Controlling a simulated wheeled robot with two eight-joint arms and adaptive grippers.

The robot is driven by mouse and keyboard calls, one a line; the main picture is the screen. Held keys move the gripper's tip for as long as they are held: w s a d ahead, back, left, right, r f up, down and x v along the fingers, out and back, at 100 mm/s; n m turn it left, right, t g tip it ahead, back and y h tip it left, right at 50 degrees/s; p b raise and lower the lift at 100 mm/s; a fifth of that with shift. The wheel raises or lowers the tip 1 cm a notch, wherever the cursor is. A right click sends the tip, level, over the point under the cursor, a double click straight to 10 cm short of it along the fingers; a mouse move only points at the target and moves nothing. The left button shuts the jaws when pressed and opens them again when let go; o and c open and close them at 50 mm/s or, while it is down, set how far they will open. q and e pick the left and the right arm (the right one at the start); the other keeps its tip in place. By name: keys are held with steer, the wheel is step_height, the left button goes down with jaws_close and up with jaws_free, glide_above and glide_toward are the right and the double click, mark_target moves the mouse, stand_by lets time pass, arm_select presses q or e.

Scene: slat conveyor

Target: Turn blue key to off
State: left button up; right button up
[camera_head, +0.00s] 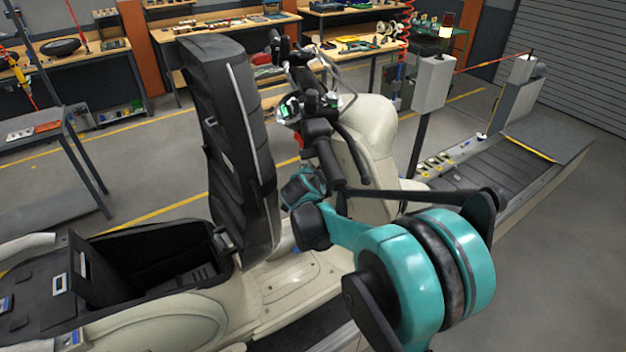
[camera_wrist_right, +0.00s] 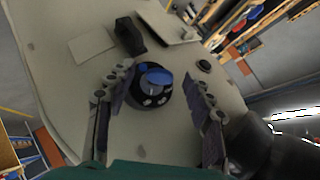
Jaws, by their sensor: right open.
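The blue key (camera_wrist_right: 157,79) is a round blue knob in a black ring with pale markings, on the scooter's cream panel (camera_wrist_right: 75,95) in the right wrist view. My right gripper (camera_wrist_right: 156,74) is open, with one finger on each side of the key and visible gaps between. I cannot make out the key in the head view, where my right arm reaches to the cream scooter body (camera_head: 375,125) below the handlebar. My right gripper is mostly hidden there behind its own wrist. My left gripper is not in view.
A black handle-like part (camera_wrist_right: 130,36) and a small black button (camera_wrist_right: 204,66) sit near the key. The scooter's seat (camera_head: 228,140) stands raised left of my right arm, over an open storage bin (camera_head: 150,262). The slat conveyor (camera_head: 470,165) runs off to the right.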

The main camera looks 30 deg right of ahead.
jaws_close()
steer(key=c, duration=1)
jaws_free()
steer(key=shift+c, duration=0.2)
steer(key=shift+w+r+n+g+y+p, duration=0.15)
steer(key=shift+n+g+y+p, duration=0.15)
steer(key=shift+n+g+p, duration=0.6)
steer(key=shift+m, duration=0.3)
